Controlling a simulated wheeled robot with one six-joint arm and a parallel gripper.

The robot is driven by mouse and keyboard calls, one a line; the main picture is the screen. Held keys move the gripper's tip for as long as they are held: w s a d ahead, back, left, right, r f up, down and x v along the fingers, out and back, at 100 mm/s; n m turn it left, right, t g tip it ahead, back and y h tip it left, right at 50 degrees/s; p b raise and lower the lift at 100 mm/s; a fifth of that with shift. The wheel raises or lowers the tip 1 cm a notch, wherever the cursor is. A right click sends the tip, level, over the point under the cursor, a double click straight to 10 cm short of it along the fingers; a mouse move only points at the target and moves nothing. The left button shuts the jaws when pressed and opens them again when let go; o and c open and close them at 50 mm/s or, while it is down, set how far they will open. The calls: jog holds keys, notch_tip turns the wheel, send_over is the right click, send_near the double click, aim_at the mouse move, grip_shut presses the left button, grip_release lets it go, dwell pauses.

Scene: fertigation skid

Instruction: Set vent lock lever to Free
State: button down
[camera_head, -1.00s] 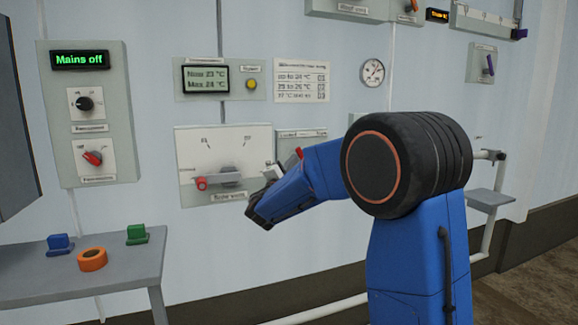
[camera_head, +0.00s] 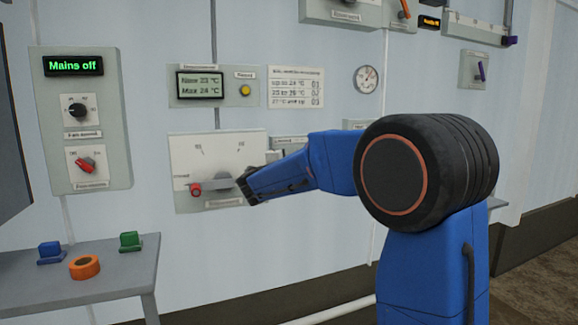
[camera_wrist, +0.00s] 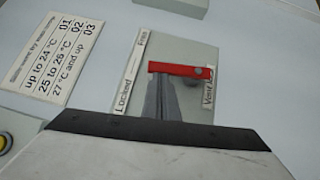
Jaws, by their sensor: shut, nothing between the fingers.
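The vent lock lever (camera_wrist: 180,70) is a red bar on a grey-green plate (camera_wrist: 228,50) in the wrist view. Its pivot is at the right end. Its free end points left, between the "Locked" label (camera_wrist: 124,92) below and the "Free" label (camera_wrist: 142,42) above. My gripper (camera_wrist: 165,100) is shut and empty, with its dark fingers just below the lever, on the Locked side. I cannot tell whether they touch it. In the head view, the plate (camera_head: 290,143) is mostly hidden behind my arm, and the lever is not visible.
A white dial panel with a red-knobbed handle (camera_head: 195,190) lies left of the plate, close to my wrist. A display box (camera_head: 205,102) and rule sheet (camera_head: 296,88) are above. A shelf (camera_head: 110,270) at lower left holds small blue, green and orange items.

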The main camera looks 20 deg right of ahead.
jog(key=d+m+g+y, duration=0.1)
jog(key=d+r+m+y, duration=0.1)
jog(key=d, duration=0.1)
jog(key=d+m+g+y, duration=0.1)
jog(key=m, duration=0.1)
jog(key=shift+d+r+g+y, duration=0.2)
jog(key=shift+r+g+y, duration=0.1)
jog(key=shift+r, duration=0.1)
jog(key=shift+d, duration=0.2)
dwell(0.5)
